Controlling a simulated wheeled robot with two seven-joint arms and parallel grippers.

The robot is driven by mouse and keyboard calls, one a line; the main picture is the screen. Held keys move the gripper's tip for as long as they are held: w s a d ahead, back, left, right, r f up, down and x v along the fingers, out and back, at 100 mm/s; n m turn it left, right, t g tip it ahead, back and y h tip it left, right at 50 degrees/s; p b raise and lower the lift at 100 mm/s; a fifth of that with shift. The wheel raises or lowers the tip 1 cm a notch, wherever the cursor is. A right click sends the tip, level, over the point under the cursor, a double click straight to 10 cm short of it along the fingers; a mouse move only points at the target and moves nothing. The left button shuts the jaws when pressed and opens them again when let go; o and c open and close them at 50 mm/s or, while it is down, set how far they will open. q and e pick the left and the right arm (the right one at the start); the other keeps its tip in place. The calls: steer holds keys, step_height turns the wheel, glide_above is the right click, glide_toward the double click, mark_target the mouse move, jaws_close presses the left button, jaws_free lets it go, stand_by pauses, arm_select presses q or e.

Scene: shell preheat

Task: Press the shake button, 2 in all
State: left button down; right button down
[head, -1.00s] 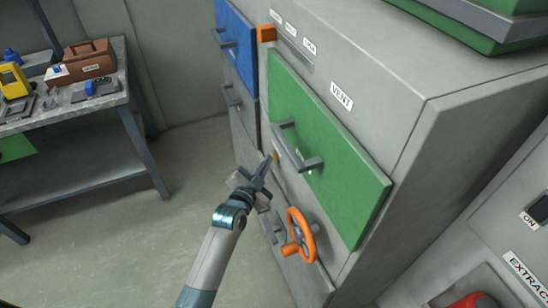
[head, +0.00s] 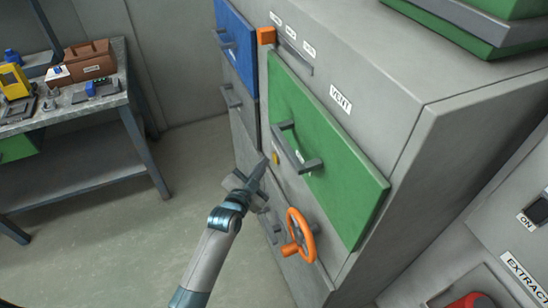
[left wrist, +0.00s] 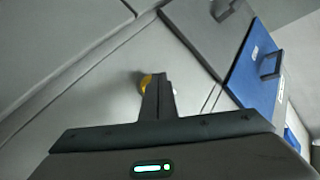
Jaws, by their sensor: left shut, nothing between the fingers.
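A small yellow button (head: 275,158) sits on the grey cabinet front, just left of the green door's lower left part. In the left wrist view the yellow button (left wrist: 146,82) is partly hidden behind the fingertips. My left gripper (head: 263,163) is shut and empty, its tips pointing at the cabinet just left of the button. A narrow gap shows between the tips and the button in the head view. The left gripper's closed fingers (left wrist: 160,78) also show in the left wrist view. No lettering beside the button can be read. My right gripper is not in view.
The green door (head: 330,150) has a protruding grey handle (head: 296,152) close to the button. An orange handwheel (head: 300,236) sticks out below. A blue door (head: 236,45) is at upper left. A workbench (head: 75,115) stands at the left, with open floor between.

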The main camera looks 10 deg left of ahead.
arm_select(q)
steer(key=shift+s+a, duration=0.1)
stand_by(0.3)
steer(key=shift+s+a+p, duration=0.4)
steer(key=shift+s+a, duration=0.3)
steer(key=shift+a, duration=0.35)
steer(key=shift+s+a+p, duration=0.35)
steer(key=shift+s+a, duration=0.3)
steer(key=shift+a, duration=0.35)
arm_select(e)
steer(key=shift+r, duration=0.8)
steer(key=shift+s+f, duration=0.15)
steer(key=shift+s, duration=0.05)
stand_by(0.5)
